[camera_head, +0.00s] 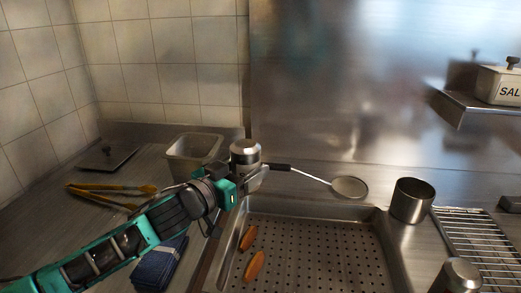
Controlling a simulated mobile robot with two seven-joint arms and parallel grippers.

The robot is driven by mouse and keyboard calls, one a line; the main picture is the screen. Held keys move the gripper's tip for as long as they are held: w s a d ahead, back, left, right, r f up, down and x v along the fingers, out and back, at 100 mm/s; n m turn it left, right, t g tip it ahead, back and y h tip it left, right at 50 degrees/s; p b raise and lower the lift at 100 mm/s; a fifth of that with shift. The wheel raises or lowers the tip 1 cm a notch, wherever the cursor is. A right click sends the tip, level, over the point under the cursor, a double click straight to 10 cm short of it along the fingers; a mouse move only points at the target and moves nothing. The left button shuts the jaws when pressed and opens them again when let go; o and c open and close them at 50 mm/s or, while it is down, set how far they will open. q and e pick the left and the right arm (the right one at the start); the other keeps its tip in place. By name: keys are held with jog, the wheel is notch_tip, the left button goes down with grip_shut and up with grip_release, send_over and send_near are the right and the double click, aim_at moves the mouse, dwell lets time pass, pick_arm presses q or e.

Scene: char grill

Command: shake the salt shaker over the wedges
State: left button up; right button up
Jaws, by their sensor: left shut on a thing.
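My left gripper (252,180) reaches in from the left and is shut on a metal shaker with a domed cap (245,152), taken to be the salt shaker. The shaker looks upright, at the far left corner of the perforated steel pan (320,245). Its lower part is hidden by the gripper. Two orange-brown wedges (248,238) (254,266) lie in the pan's left side, nearer to me than the shaker. My right gripper is out of view.
A black-handled skimmer (348,187) lies behind the pan. A steel cup (411,200), wire rack (475,240) and another domed metal container (460,275) stand right. Left are a steel bin (193,153), flat lid (107,157), tongs (108,190) and blue cloth (158,264).

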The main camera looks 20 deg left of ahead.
pick_arm(q)
jog(key=shift+w+a+r, duration=0.3)
jog(key=shift+w+r, duration=0.3)
jog(key=shift+w, duration=0.2)
jog(key=n, duration=0.1)
jog(key=d+n, duration=0.1)
jog(key=shift+s+f+n, duration=0.25)
jog(key=shift+f+n, duration=0.05)
jog(key=shift+f, duration=0.05)
jog(key=d+f+n, duration=0.1)
jog(key=f+n, duration=0.1)
jog(key=n, duration=0.9)
jog(key=d+f+n, duration=0.2)
jog(key=n, duration=0.9)
jog(key=shift+s+d+f+n+t+y, duration=0.3)
jog(key=shift+s+f+y, duration=0.1)
jog(key=shift+s, duration=0.05)
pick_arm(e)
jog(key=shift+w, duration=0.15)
